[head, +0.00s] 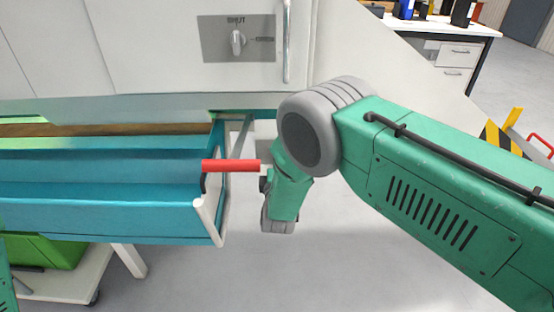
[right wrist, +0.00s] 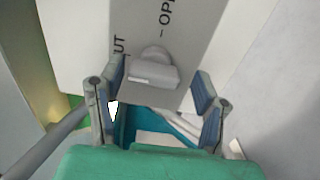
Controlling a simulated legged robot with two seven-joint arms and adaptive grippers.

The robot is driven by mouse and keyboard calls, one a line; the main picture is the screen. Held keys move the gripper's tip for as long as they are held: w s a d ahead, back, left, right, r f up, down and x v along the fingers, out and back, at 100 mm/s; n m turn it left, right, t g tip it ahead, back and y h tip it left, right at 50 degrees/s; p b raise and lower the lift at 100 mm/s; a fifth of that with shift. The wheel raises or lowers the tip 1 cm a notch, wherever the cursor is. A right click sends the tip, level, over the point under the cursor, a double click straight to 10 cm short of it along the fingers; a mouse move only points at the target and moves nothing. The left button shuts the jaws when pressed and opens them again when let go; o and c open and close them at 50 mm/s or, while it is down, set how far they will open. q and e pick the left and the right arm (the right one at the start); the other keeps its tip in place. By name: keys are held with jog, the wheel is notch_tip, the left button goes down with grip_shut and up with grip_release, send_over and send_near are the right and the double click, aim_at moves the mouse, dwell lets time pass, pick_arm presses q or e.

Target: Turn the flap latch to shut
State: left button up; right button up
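The flap latch is a pale knob (head: 237,41) on a grey plate (head: 263,22) on the white cabinet front. SHUT is printed above the knob and a smaller mark is at its right. The knob stands upright, its long side in line with SHUT. In the right wrist view the knob (right wrist: 154,72) appears between the fingertips of my right gripper (right wrist: 158,80), which is open. In the head view no finger is seen at the knob; my right wrist is lower, beside the tray, and its fingers cannot be made out. My left gripper is not in view.
A blue tray (head: 110,212) with a white end frame juts out below the cabinet. A red bar (head: 230,166) lies between its end and my right wrist. A vertical handle (head: 287,40) is right of the plate. A green bin (head: 40,250) sits lower left.

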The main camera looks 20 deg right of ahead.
jog(key=shift+r, duration=0.15)
jog(key=v, duration=1.2)
